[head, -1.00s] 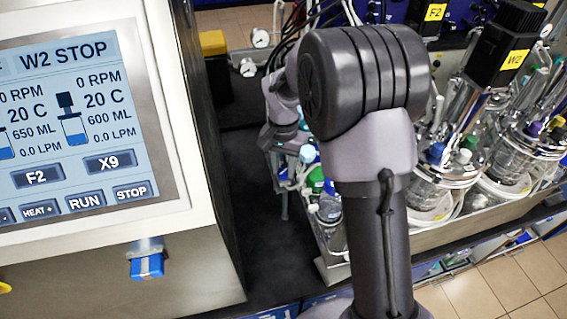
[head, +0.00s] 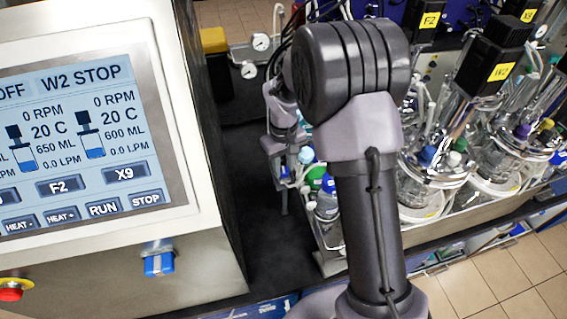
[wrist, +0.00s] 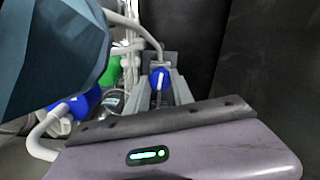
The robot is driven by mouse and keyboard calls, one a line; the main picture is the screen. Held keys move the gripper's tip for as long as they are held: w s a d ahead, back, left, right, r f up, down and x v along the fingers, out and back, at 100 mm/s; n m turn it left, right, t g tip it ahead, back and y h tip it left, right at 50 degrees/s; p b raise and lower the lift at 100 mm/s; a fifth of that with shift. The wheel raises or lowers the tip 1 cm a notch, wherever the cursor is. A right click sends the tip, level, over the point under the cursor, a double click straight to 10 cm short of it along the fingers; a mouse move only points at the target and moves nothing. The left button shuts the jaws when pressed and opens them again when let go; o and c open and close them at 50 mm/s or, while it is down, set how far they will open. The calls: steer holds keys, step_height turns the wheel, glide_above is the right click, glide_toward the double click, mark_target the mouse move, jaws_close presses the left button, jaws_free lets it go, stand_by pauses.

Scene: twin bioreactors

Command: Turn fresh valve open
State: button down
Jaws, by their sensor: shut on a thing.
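In the wrist view a small blue valve handle (wrist: 160,77) with a white stripe sits between the grey fingers of my gripper (wrist: 163,86). The fingers are shut on it, and they hide its lower part. A pale tube runs down towards it from the upper left. I cannot tell from these frames how far the handle is turned. In the head view my gripper (head: 285,195) hangs behind my upper arm, beside the capped bottles. The valve cannot be made out there.
Capped bottles (head: 327,200) stand in a metal tray right of my gripper. Glass reactors (head: 485,150) stand further right. A control box with a screen (head: 90,140) fills the left. In the wrist view a large dark teal object (wrist: 45,50) is close at upper left.

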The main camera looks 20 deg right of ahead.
mark_target(283, 170)
steer(key=shift+n, duration=0.9)
steer(key=c, duration=1.1)
jaws_free()
steer(key=shift+r+p, duration=0.1)
steer(key=shift+p, duration=0.2)
step_height(283, 170, up, 17)
steer(key=p, duration=0.3)
steer(key=shift+r, duration=0.15)
